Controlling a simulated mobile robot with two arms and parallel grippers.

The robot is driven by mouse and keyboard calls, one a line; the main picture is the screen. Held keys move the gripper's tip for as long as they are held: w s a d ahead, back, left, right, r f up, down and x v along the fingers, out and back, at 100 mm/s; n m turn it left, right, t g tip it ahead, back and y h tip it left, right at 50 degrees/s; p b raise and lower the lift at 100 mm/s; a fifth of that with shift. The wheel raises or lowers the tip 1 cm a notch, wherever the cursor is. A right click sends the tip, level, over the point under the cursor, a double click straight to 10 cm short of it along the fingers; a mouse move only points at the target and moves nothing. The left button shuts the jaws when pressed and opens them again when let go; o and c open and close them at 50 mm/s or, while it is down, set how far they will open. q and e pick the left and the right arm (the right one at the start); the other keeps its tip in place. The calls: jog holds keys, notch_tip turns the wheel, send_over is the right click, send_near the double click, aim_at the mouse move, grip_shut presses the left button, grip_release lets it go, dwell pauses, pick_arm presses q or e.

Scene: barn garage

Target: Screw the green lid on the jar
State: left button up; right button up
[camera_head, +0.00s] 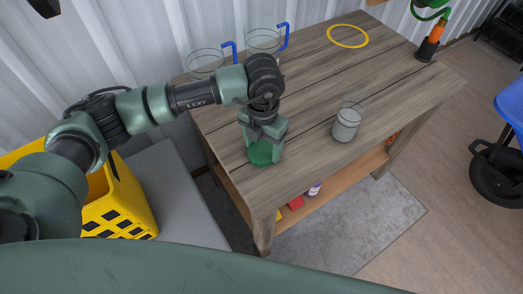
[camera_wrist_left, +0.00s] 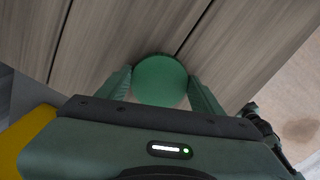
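The green lid (camera_head: 262,153) is at the near left edge of the wooden table, under my left gripper (camera_head: 263,143). In the left wrist view the round lid (camera_wrist_left: 160,80) sits between the two fingers of my left gripper (camera_wrist_left: 160,92), which are spread about as wide as the lid. Whether the fingers press on its rim, I cannot tell. The glass jar (camera_head: 347,122) stands upright and open on the table, to the right of the gripper, with pale contents. My right gripper is not in view.
The wooden table (camera_head: 300,110) also carries two clear glass mugs with blue handles (camera_head: 206,62) (camera_head: 262,40), a yellow ring (camera_head: 347,36) and an orange-green tool (camera_head: 430,42). A yellow crate (camera_head: 125,205) stands at left. The tabletop between lid and jar is clear.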

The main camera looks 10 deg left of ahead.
aim_at(263, 150)
pick_arm(q)
jog(key=shift+r+p, duration=0.4)
jog(key=shift+r, duration=0.2)
notch_tip(263, 150, up, 19)
jog(key=p, duration=1)
jog(key=shift+f, duration=0.1)
